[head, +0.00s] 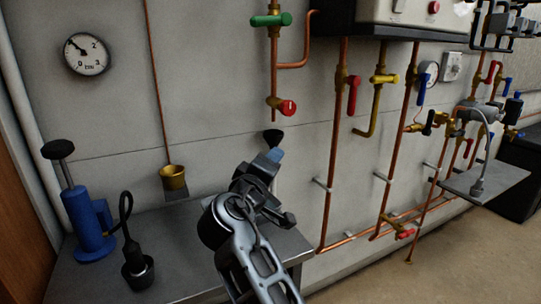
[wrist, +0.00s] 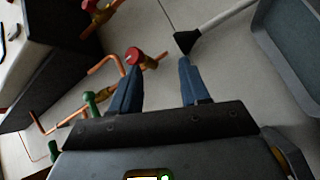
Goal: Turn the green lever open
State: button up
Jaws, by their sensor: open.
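The green lever (head: 271,19) sits on a vertical copper pipe on the wall, at the top middle of the head view. Its handle lies sideways, across the pipe. In the wrist view it shows at the lower left (wrist: 90,101), outside the fingers and partly cut off by my gripper's body. My gripper (head: 274,156) is well below the lever in the head view, apart from it. In the wrist view its two blue fingers (wrist: 160,78) are spread with nothing between them.
A red-capped tap (head: 284,106) ends the same pipe below the lever; in the wrist view it overlaps the left fingertip. A black cone (head: 272,137) is close beyond the fingers. A metal bench (head: 120,277) carries a blue pump (head: 85,222). More valved pipes line the right wall.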

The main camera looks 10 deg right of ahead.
jog(key=shift+c, duration=1.4)
jog(key=shift+w+d+r, duration=0.1)
jog(key=shift+w+r, duration=0.05)
jog(key=shift+r, duration=0.15)
jog(key=shift+c, duration=0.8)
jog(key=w+r+m+y+p, duration=0.1)
jog(key=w+r, duration=0.1)
jog(key=r, duration=0.2)
jog(key=w+d+r+m+g+y+p, duration=0.1)
jog(key=w+r, duration=0.1)
jog(key=r, duration=0.1)
jog(key=w+d+r+m+g+p, duration=0.1)
jog(key=w+r, duration=0.2)
jog(key=r, duration=0.1)
jog(key=shift+d+r+m+y, duration=0.2)
jog(key=shift+r+m+y, duration=0.1)
jog(key=shift+m+y, duration=0.1)
grip_shut()
jog(key=g+y+p, duration=0.3)
jog(key=y+p, duration=0.1)
jog(key=y, duration=0.4)
send_near(271, 21)
notch_tip(271, 21, up, 3)
jog(key=s, duration=0.2)
jog(key=p+x, duration=0.3)
jog(key=x, duration=0.7)
jog(key=shift+a+r, duration=0.35)
jog(key=shift+a, duration=0.05)
